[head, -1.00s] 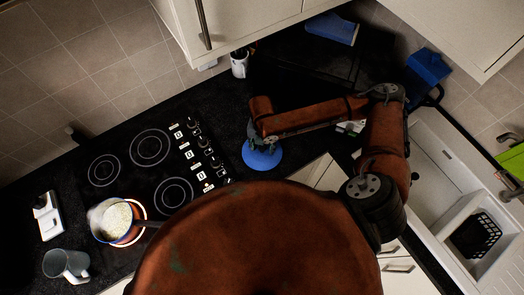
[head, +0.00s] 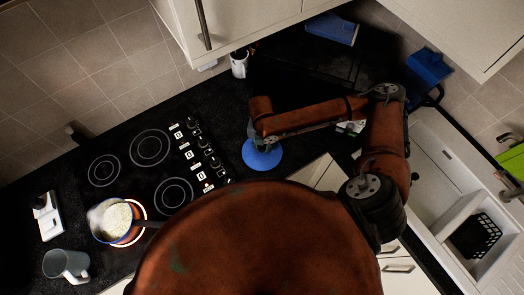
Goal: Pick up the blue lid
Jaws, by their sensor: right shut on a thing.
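The blue lid (head: 262,158) is a round disc on the dark worktop, just right of the hob controls. My right gripper (head: 261,145) is at the lid's top centre, shut on it; the fingers and the knob are small and partly hidden by the wrist. I cannot tell whether the lid is clear of the worktop. A pot (head: 98,232) with pale contents stands on the glowing lower-left ring of the hob. My left gripper is not in view.
The black hob (head: 135,180) lies to the left. A grey mug (head: 66,264) stands at lower left. A white cup (head: 239,64) stands at the back. A white sink (head: 445,185) is at right. Cupboards (head: 240,15) overhang the worktop at the top.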

